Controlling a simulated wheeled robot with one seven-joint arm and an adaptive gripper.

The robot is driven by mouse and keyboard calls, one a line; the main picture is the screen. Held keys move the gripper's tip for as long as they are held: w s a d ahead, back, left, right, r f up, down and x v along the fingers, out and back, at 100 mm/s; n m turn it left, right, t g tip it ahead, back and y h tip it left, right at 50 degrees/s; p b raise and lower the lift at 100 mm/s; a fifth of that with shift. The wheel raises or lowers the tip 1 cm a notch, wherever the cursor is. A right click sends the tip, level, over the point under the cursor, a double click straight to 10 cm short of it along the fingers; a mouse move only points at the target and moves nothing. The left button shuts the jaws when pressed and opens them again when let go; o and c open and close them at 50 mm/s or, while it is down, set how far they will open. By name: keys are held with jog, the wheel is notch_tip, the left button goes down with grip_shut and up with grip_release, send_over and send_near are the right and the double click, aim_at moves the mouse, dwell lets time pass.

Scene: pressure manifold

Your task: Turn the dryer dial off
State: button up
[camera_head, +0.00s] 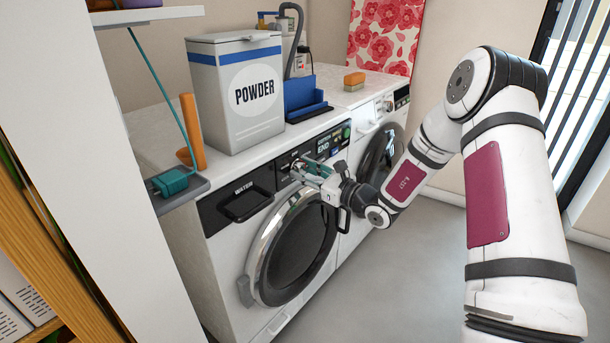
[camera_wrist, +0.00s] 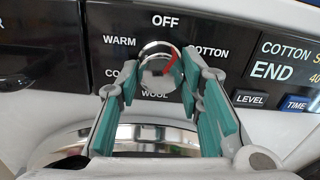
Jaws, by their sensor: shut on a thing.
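The dial (camera_wrist: 152,50) is a round silver knob with a red pointer mark, on the black panel of the front-loading machine (camera_head: 200,262). In the wrist view the mark leans to the upper right. OFF is printed above the dial, with WARM at upper left, COTTON at right and WOOL below. My gripper (camera_wrist: 160,82) has its teal-padded fingers on either side of the dial, shut on it. In the head view my gripper (camera_head: 306,174) reaches the panel from the right. The dial is mostly hidden there behind the fingers.
The display (camera_wrist: 275,70) reads END, right of the dial, with LEVEL and TIME buttons below. The round door (camera_head: 297,250) is under the gripper. A powder box (camera_head: 236,95) and blue holder (camera_head: 304,97) stand on top. A second machine (camera_head: 377,118) is behind. Floor at right is clear.

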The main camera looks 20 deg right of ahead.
jog(key=n+b, duration=0.2)
jog(key=n, duration=0.3)
jog(key=shift+b, duration=0.4)
dwell(0.3)
jog(key=o, duration=1.2)
jog(key=shift+c, duration=0.2)
jog(key=shift+d, duration=0.1)
jog(key=v, duration=1.1)
jog(key=shift+s+d, duration=0.3)
jog(key=shift+f, duration=0.15)
